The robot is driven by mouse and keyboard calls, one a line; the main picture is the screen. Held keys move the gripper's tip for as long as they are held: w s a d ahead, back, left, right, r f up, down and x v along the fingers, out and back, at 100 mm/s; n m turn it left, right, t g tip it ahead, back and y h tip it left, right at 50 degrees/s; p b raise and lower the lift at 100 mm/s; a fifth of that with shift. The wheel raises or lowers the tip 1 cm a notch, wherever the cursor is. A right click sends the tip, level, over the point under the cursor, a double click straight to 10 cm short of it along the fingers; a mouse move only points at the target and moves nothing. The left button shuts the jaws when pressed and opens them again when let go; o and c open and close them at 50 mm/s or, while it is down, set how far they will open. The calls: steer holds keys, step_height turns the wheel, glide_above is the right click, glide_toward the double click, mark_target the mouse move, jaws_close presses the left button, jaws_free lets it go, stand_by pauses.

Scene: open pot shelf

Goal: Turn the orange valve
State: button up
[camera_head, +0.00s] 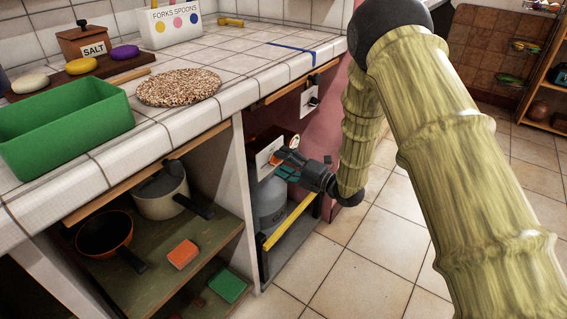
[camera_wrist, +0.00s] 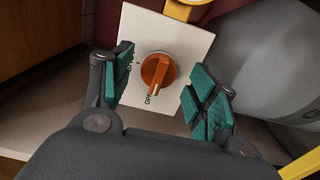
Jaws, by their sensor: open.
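The orange valve (camera_wrist: 157,71) is a round knob with a raised grip on a white plate (camera_wrist: 184,31). In the head view the valve (camera_head: 274,160) is small and partly hidden by my gripper (camera_head: 279,163). My gripper (camera_wrist: 160,92) is open, its teal-padded fingers to the left and right of the knob. The pads look apart from the knob, and nothing is held between them.
A grey gas cylinder (camera_head: 268,205) stands beside the plate in the lower compartment. A yellow bar (camera_head: 290,222) runs across its front. A shelf divider (camera_head: 240,190) stands to the left. Open tiled floor (camera_head: 350,265) lies to the right.

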steer(key=v, duration=1.1)
steer(key=shift+s+d, duration=0.2)
steer(key=s+d+f+m+g+h, duration=0.1)
steer(key=s+d+f+m+h, duration=0.25)
steer(key=s+f+m, duration=0.35)
steer(key=s+d+f+m+g+h, duration=0.15)
steer(key=s+f+m+h, duration=0.3)
steer(key=f, duration=0.55)
steer(key=s+d+f+m+h, duration=0.3)
steer(key=s+f+m, duration=0.25)
steer(key=f, duration=0.25)
steer(key=s+d+f+m+g+h, duration=0.1)
steer(key=s+f+m+g, duration=0.2)
steer(key=s, duration=0.6)
steer(key=s+d+f+m+g+h, duration=0.1)
steer(key=s+d+f+m+g, duration=0.1)
steer(key=s+m, duration=0.5)
steer(key=s+d+f+m+g+h, duration=0.1)
steer(key=s+f+m+g, duration=0.15)
steer(key=s, duration=0.85)
step_height(320, 180, up, 34)
steer(key=p, duration=3.3)
steer(key=shift+s+d+r+g+h+p, duration=0.2)
steer(key=shift+d+g+h+p, duration=0.1)
steer(key=shift+p, duration=0.1)
